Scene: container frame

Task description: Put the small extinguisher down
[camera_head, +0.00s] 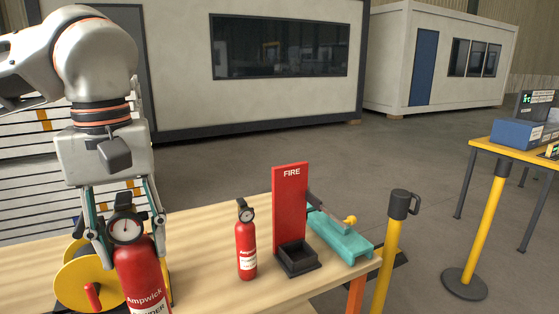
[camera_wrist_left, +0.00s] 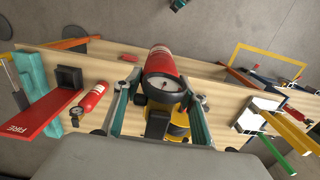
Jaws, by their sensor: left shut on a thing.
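In the left wrist view the fingers (camera_wrist_left: 158,104) stand on both sides of the held extinguisher's top (camera_wrist_left: 163,62). Another red extinguisher (camera_head: 246,245), which looks smaller, stands upright on the wooden table (camera_head: 210,285). It also shows in the left wrist view (camera_wrist_left: 93,98). My right gripper is not in view.
A red FIRE stand (camera_head: 290,205) with a black tray (camera_head: 297,260) stands right of the free extinguisher, with a teal tool (camera_head: 342,240) beyond it. A yellow reel (camera_head: 82,283) is beside my left gripper. A yellow post (camera_head: 388,255) stands past the table's right edge.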

